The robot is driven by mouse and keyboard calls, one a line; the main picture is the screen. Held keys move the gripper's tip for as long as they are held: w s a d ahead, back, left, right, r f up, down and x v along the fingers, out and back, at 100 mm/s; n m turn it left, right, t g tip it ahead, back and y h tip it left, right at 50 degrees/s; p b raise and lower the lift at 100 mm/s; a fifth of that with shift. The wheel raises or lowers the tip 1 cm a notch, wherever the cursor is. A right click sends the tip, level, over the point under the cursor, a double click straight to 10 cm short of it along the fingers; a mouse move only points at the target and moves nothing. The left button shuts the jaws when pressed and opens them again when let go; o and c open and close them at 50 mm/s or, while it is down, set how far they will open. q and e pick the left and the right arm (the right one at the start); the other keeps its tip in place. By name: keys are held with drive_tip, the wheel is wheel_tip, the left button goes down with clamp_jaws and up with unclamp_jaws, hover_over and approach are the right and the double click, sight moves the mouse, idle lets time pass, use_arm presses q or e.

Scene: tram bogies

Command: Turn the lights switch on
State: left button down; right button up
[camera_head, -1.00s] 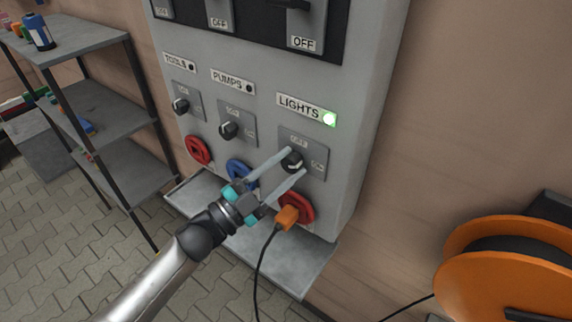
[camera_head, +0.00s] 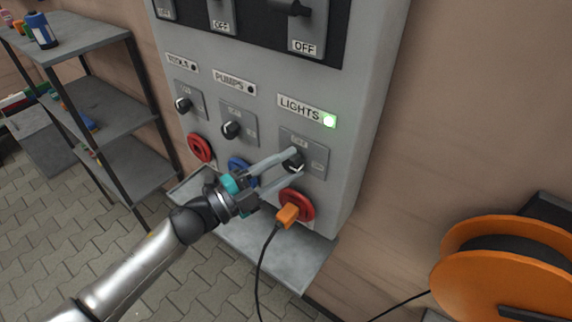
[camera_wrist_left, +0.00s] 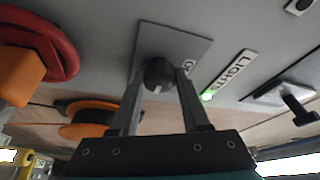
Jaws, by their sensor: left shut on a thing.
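The lights switch (camera_head: 293,161) is a black rotary knob on a grey plate under the LIGHTS label (camera_head: 299,108). The lamp (camera_head: 329,121) beside that label glows green. My left gripper (camera_head: 296,163) has its two long fingers on either side of the knob and is shut on it. In the left wrist view the knob (camera_wrist_left: 159,73) sits between the fingertips, with a pale mark on its lower part. The fingers hide part of the knob and its plate. My right gripper is not in view.
An orange plug (camera_head: 287,215) with a black cable sits in the red socket (camera_head: 302,204) just below. The pumps knob (camera_head: 231,130) and tools knob (camera_head: 183,104) are to the left. An orange cable reel (camera_head: 470,290) stands at the lower right.

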use_arm(q)
drive_tip(key=shift+c, duration=1.9)
unclamp_jaws()
drive_tip(key=shift+a, duration=0.1)
drive_tip(key=b+v, duration=0.3)
drive_tip(key=v, duration=1.2)
